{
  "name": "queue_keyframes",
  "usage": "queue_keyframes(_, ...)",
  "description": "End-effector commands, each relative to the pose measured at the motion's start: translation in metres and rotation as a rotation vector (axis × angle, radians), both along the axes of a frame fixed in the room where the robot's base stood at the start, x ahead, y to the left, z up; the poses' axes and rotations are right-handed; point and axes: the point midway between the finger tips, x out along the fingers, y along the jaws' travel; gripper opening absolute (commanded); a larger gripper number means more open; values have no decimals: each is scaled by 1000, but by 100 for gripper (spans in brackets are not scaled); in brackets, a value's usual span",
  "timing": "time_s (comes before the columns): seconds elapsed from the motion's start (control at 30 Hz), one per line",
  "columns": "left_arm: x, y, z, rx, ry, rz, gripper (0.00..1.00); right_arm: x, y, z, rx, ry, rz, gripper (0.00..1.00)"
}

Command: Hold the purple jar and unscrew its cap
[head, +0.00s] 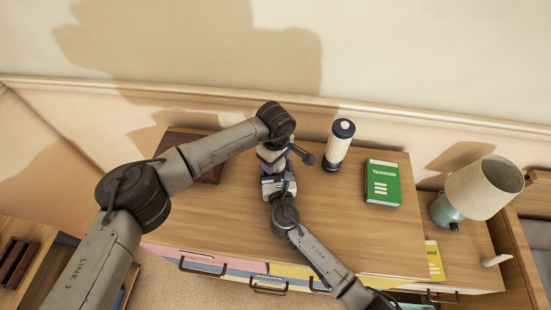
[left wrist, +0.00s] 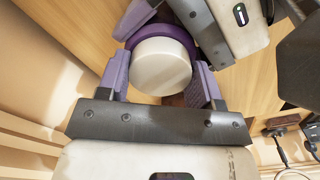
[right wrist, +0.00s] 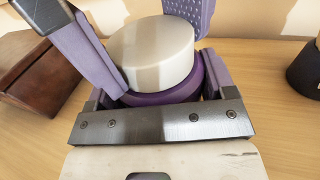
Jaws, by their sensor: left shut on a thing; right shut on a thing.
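The purple jar (right wrist: 170,96) stands upright on the wooden dresser top, with a wide white cap (right wrist: 152,52) on it. In the left wrist view the cap (left wrist: 160,64) is seen from above, with the purple jar (left wrist: 168,32) behind it. My left gripper (left wrist: 162,72) has its purple fingers on either side of the cap and is shut on it. My right gripper (right wrist: 156,88) is lower and shut around the purple body. In the head view the two grippers meet over the jar and mostly hide it. Whether the cap has turned cannot be told.
A brown wooden box (right wrist: 40,72) lies left of the jar. A lamp (head: 482,188) is farther right. The dresser top (head: 345,235) is clear at the front right.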

Motion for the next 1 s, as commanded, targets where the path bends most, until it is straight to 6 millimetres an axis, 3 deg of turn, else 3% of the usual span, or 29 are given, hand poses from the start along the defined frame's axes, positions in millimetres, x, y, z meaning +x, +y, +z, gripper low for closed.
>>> queue_keyframes(0.3, 0, 0, 0, 0, 0, 17, 31, 0, -1, -2, -1, 2, -1, 11)
queue_keyframes(0.33, 0, 0, 0, 0, 0, 16, 63, 0, -1, -2, -1, 2, -1, 11)
queue_keyframes(0.57, 0, 0, 0, 1, 1, 15, 85, 0, -1, -1, -1, 2, -2, 11)
queue_keyframes(1.0, -1, 0, 6, 3, 6, 13, 85, 2, -4, -2, -1, 3, -9, 11)
